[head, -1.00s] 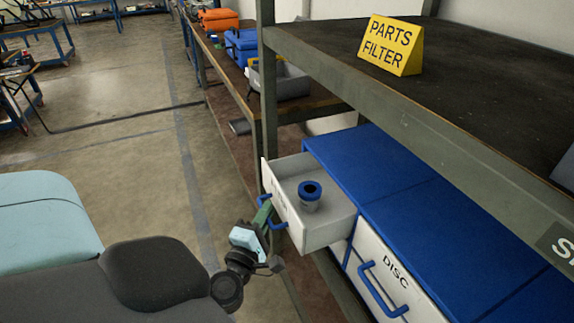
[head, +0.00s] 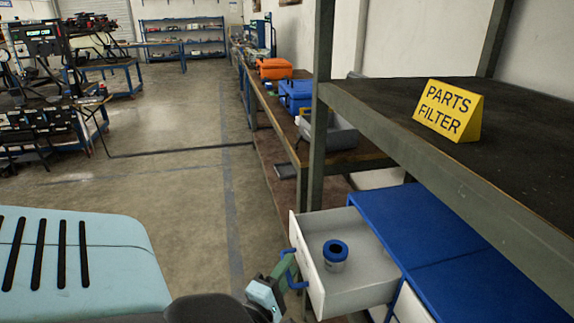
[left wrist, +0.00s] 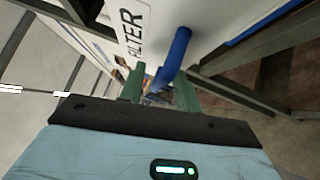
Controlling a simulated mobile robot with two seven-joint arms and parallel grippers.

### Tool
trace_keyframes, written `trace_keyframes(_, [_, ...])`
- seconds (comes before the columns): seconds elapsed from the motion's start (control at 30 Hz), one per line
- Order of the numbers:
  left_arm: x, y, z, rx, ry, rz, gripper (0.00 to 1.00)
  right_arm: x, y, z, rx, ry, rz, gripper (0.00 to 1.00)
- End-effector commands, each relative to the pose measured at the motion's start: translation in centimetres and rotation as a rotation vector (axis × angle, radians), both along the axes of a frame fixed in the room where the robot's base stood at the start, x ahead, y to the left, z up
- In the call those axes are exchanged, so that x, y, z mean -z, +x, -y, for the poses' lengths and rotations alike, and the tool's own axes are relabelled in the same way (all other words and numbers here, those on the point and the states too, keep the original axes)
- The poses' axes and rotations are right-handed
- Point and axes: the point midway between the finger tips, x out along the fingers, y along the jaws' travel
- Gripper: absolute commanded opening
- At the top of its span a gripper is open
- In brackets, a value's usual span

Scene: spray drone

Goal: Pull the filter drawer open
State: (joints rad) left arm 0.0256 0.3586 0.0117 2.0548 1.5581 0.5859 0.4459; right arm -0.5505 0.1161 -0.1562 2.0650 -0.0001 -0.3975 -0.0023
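The filter drawer (head: 370,293) is light grey and stands well out of the blue cabinet. A round part with a blue top (head: 335,256) stands inside it. The drawer's blue handle (head: 294,284) is on its front; it also shows in the left wrist view (left wrist: 176,58), beside lettering reading "ILTER". My left gripper (head: 288,268) is at the handle, with its green fingers (left wrist: 158,88) on either side of the bar, shut on it. The exact finger contact is partly hidden. My right gripper is out of view.
The blue cabinet (head: 420,232) sits under a dark shelf whose metal post (head: 319,130) rises beside the drawer. A yellow "PARTS FILTER" sign (head: 448,110) stands on the shelf. A bench with orange and blue cases (head: 296,95) runs behind.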

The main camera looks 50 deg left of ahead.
Motion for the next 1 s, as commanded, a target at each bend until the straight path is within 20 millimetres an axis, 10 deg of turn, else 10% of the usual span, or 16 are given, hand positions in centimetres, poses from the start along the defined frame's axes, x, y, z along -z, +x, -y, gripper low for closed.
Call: trace_keyframes(1.0, [1.0, -7.1, 3.1, 0.0, 0.0, 0.001, 0.33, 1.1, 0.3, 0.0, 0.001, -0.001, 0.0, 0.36])
